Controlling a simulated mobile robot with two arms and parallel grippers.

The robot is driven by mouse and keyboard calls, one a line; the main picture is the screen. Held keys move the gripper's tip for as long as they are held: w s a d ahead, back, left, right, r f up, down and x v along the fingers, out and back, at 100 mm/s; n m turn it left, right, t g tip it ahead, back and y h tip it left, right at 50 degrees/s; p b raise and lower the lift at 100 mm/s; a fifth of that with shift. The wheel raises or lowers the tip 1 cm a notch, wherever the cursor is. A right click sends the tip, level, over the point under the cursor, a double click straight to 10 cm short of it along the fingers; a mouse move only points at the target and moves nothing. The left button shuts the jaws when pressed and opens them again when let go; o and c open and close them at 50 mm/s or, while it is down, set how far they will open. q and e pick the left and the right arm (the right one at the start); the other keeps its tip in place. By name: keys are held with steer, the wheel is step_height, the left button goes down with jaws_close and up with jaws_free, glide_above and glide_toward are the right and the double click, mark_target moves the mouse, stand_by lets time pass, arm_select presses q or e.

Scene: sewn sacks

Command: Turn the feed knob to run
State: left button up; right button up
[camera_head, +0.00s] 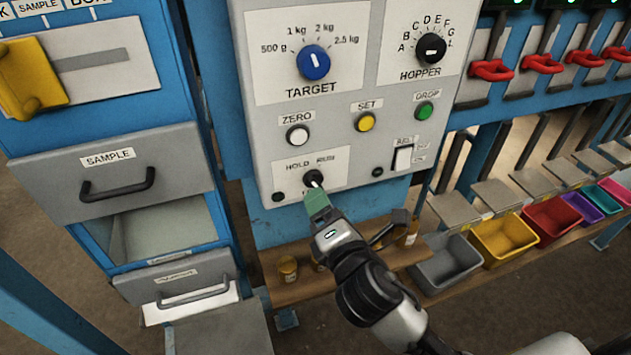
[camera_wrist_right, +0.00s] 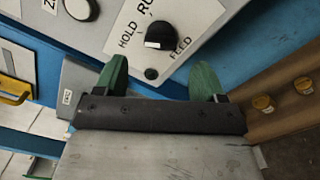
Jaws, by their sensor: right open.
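The feed knob (camera_head: 314,179) is black with a white mark, low on the grey control panel (camera_head: 345,135), under the labels HOLD and RUN. In the right wrist view the knob (camera_wrist_right: 160,34) sits just beyond the gap between my green fingers; its white mark shows on its lower left part, and I cannot tell the exact setting. My right gripper (camera_head: 317,202) is open and empty, just below the knob in the head view. The fingers (camera_wrist_right: 159,76) are apart in the wrist view, with nothing between them. My left gripper is not in view.
The panel also has a blue TARGET knob (camera_head: 313,62), a black HOPPER knob (camera_head: 430,48), white (camera_head: 298,135), yellow (camera_head: 365,122) and green (camera_head: 424,110) buttons and a rocker switch (camera_head: 403,158). A blue sample cabinet (camera_head: 150,140) stands left. Coloured bins (camera_head: 503,240) stand right.

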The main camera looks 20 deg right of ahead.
mark_target(315, 182)
steer(key=w+p, duration=0.1)
steer(key=w, duration=0.5)
steer(key=shift+a, duration=0.1)
steer(key=shift+c, duration=0.4)
steer(key=c, duration=0.8)
steer(key=shift+c, duration=0.2)
steer(key=shift+m, duration=0.4)
steer(key=m+p, duration=0.1)
steer(key=m, duration=1)
steer(key=shift+r, duration=0.15)
steer(key=o, duration=0.9)
